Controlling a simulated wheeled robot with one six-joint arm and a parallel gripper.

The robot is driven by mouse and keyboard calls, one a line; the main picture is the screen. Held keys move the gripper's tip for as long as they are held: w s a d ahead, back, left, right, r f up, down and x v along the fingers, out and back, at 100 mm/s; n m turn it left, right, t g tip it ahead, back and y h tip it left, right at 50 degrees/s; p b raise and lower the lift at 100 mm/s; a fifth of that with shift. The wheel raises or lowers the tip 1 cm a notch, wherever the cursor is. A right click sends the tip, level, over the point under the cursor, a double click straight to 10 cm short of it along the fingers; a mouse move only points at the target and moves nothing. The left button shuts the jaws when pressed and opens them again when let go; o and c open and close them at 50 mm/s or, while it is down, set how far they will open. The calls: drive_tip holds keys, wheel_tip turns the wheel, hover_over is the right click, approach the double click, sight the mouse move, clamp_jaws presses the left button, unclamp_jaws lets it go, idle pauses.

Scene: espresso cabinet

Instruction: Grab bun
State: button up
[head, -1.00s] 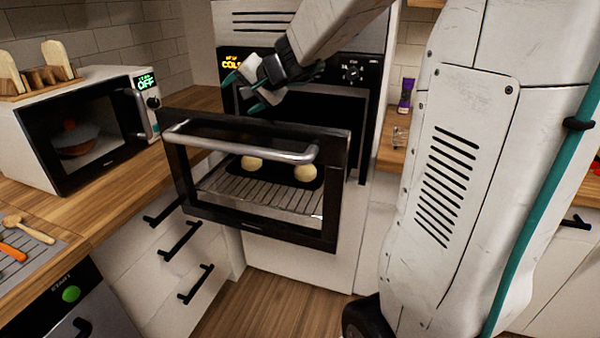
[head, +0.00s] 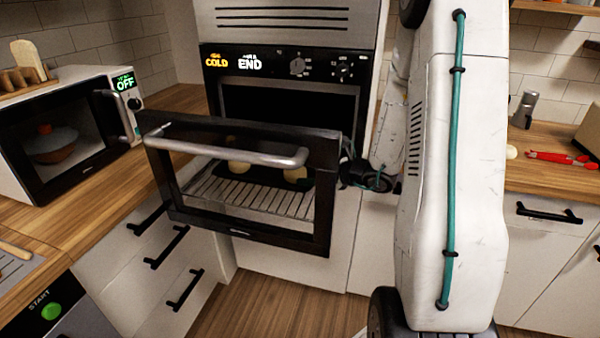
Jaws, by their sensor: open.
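Two pale round buns show through the glass of the oven door in the head view, a left bun (head: 238,168) and a right bun (head: 294,173). They sit on a dark tray (head: 265,178) over a wire rack (head: 250,198). The oven door (head: 240,235) is partly open, tilted outward, with a silver handle (head: 235,152). My gripper (head: 372,180) is just right of the door's right edge, open and apart from the buns. My arm partly hides it, and I cannot see its fingertips clearly.
The oven panel (head: 290,65) reads COLD and END. A microwave (head: 60,135) with a pot inside stands on the left counter. Drawers with black handles (head: 165,245) are below it. A right counter (head: 545,178) holds a red tool. Wooden floor (head: 260,305) is free in front.

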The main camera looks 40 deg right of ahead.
drive_tip(key=x, duration=0.6)
drive_tip(key=shift+w, duration=0.3)
drive_tip(key=c, duration=0.7)
